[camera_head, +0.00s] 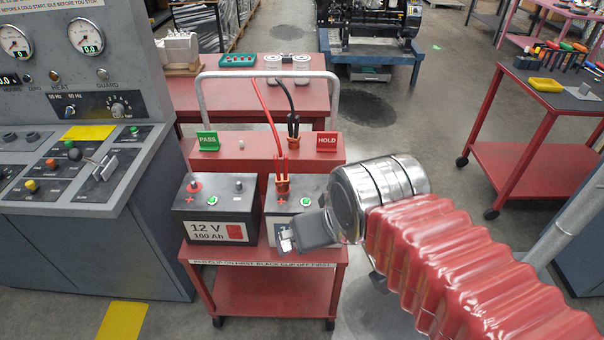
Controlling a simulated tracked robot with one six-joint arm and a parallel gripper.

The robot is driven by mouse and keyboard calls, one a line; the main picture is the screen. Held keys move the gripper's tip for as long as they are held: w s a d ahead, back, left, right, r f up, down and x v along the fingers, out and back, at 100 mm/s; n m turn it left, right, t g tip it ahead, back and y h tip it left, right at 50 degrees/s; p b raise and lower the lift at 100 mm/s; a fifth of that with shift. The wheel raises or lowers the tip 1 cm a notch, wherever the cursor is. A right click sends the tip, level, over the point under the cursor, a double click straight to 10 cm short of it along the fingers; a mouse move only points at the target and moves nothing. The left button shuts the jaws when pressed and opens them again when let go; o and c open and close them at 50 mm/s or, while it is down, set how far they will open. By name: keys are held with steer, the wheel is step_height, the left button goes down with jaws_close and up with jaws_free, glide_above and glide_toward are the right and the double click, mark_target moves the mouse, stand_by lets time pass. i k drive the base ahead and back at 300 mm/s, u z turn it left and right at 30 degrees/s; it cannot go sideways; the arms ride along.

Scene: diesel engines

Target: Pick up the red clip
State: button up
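The red clip (282,178) stands upright at the left terminal of the right battery (305,187), with its red cable running up behind it. Its jaws look copper-coloured. My gripper (287,241) is in front of the right battery, below the clip in the picture and apart from it. My gripper and wrist hide the battery's lower right part. The fingers are small and seen at an angle, so their opening is unclear. The black clip (293,128) stands upright on the raised red ledge behind, with a black cable.
The left battery (216,209), marked 12 V, shares the red cart (270,292). Green PASS (208,141) and red HOLD (327,145) signs stand on the ledge. A grey handle (201,100) arches behind. A control console (75,185) stands left, a tool table (529,125) right.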

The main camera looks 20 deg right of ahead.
mark_target(284, 179)
steer(key=z, duration=1.35)
steer(key=k, duration=0.7)
steer(key=u, duration=1)
steer(key=i, duration=0.95)
